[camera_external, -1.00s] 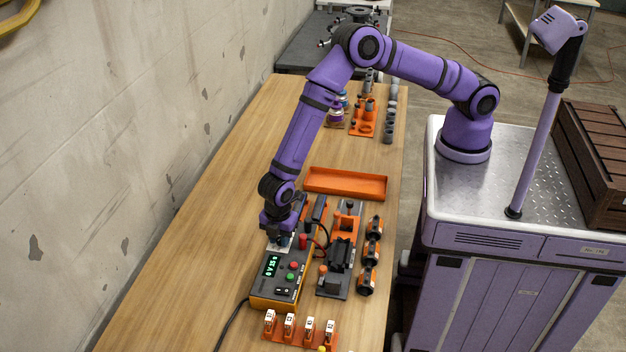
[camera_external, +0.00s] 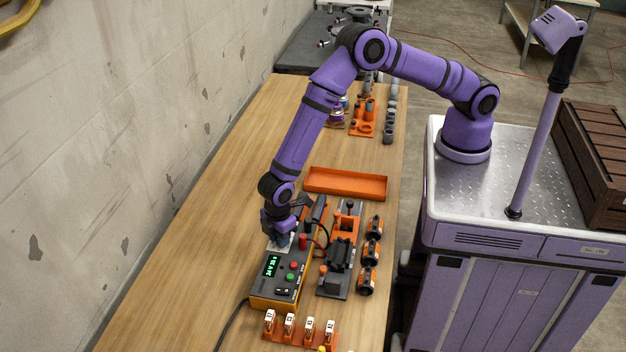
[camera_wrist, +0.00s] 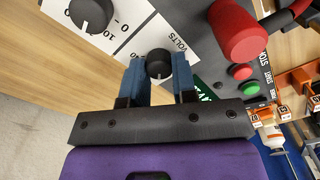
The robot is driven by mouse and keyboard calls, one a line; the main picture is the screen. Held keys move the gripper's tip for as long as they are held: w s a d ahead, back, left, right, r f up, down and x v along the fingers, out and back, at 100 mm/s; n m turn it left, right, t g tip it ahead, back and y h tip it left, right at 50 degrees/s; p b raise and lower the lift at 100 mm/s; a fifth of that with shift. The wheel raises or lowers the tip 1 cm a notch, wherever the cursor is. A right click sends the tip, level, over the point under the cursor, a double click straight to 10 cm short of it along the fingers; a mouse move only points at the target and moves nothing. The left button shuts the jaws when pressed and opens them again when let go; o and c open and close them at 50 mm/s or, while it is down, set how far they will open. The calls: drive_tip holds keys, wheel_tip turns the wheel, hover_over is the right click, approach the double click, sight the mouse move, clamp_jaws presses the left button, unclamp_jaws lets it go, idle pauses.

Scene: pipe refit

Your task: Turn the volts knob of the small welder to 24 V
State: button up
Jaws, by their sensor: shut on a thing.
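The small welder (camera_external: 262,301), a grey-topped orange box, stands on the wooden bench. Its black volts knob (camera_wrist: 159,65) sits on the white VOLTS label in the wrist view. My gripper (camera_external: 281,241) is over the welder's far end, its two blue fingers shut on the volts knob from both sides. The knob is hidden by my gripper in the external view. The green display (camera_external: 270,266) is small and turned; it seems to read 24 V with 35 s beside it. Another black knob (camera_wrist: 91,12) with its own scale is beside the volts knob, outside the fingers.
A red terminal (camera_wrist: 238,32), a red button (camera_wrist: 240,72) and a green button (camera_wrist: 250,88) stand close to my fingers. A clamp fixture (camera_external: 340,253) is right of the welder. An empty orange tray (camera_external: 346,184) lies beyond. The bench left of the welder is clear.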

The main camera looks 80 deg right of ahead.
drive_tip(key=o, duration=0.9)
wheel_tip(320, 180, up, 11)
drive_tip(key=shift+f, duration=0.1)
idle(0.3)
